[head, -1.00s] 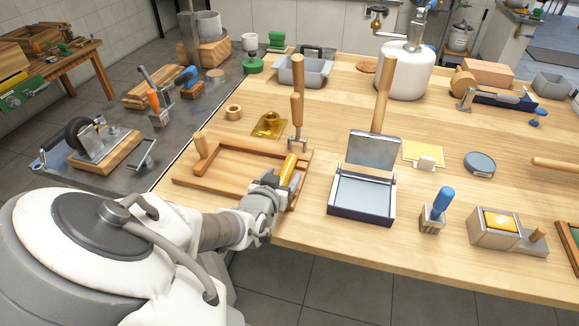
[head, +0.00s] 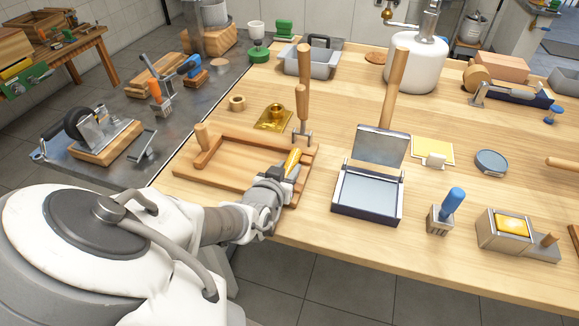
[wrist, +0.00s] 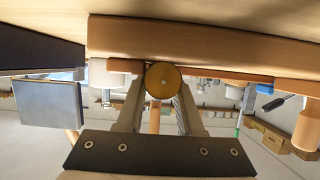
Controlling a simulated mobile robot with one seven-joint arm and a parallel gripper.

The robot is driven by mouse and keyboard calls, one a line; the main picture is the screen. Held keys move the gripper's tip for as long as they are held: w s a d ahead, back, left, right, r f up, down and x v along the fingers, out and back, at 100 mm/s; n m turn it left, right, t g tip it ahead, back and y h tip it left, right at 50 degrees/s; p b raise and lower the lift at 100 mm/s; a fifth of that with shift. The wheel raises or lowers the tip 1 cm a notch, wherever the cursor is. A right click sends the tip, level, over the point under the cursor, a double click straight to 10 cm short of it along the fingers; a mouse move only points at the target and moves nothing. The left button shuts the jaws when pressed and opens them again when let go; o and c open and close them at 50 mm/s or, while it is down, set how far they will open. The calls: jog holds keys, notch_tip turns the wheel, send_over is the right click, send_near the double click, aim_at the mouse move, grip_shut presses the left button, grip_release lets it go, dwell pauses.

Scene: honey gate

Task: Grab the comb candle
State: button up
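An open metal box press (head: 368,190) with an upright wooden handle stands just right. A wooden-handled tool (head: 302,105) stands behind the candle, next to a golden plate (head: 273,117). A blue-handled brush (head: 445,212) is farther right. The table's front edge is close.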

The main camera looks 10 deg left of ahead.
grip_shut()
jog(key=shift+r, duration=0.25)
